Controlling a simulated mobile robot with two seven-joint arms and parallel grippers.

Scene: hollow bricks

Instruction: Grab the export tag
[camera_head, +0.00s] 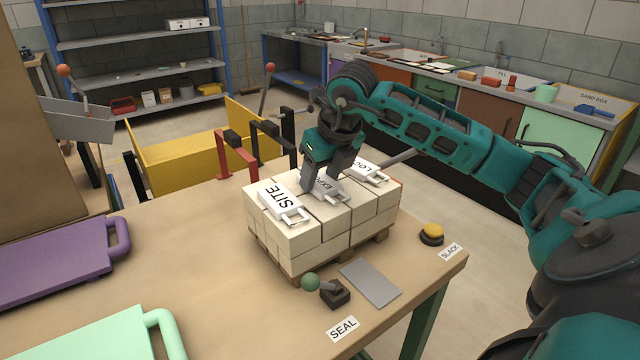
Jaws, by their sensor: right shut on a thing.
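The export tag (327,188) is a white tag with dark letters, partly hidden by my right gripper. It lies on top of the stack of pale bricks (296,240), between the SITE tag (284,204) and another white tag (368,172) whose letters are partly hidden. My right gripper (325,184) reaches down onto the export tag from above and is shut on it. I cannot tell whether the tag is lifted off the bricks. My left gripper is not in view.
The bricks stand on a small pallet (289,274) on the wooden table (190,250). Purple (50,262) and mint (100,340) boards lie at left.

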